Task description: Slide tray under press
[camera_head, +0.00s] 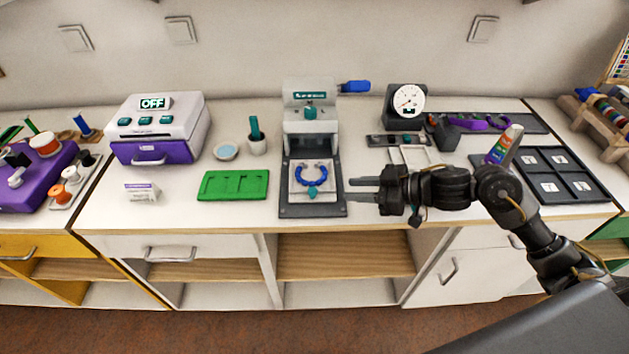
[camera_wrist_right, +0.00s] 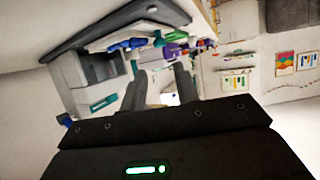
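The press (camera_head: 309,97) stands at the middle of the counter, with a grey body and a blue handle (camera_head: 354,87) out to its right. The tray (camera_head: 296,187) lies on the press's dark base (camera_head: 296,210), in front of the press head. It is pale, carries a blue bead horseshoe (camera_head: 313,180) and has a teal knob at its front edge. My right gripper (camera_head: 352,189) is right of the tray, fingers pointing left, open and empty, apart from the tray. The press also shows tilted in the right wrist view (camera_wrist_right: 72,80). My left gripper is not in view.
A green board (camera_head: 233,185) lies left of the press base, with a purple-and-white machine (camera_head: 158,130) behind it. A dial gauge (camera_head: 407,100) stands at the back right. A dark compartment tray (camera_head: 550,175) lies on the right. The counter's front edge runs close before the press base.

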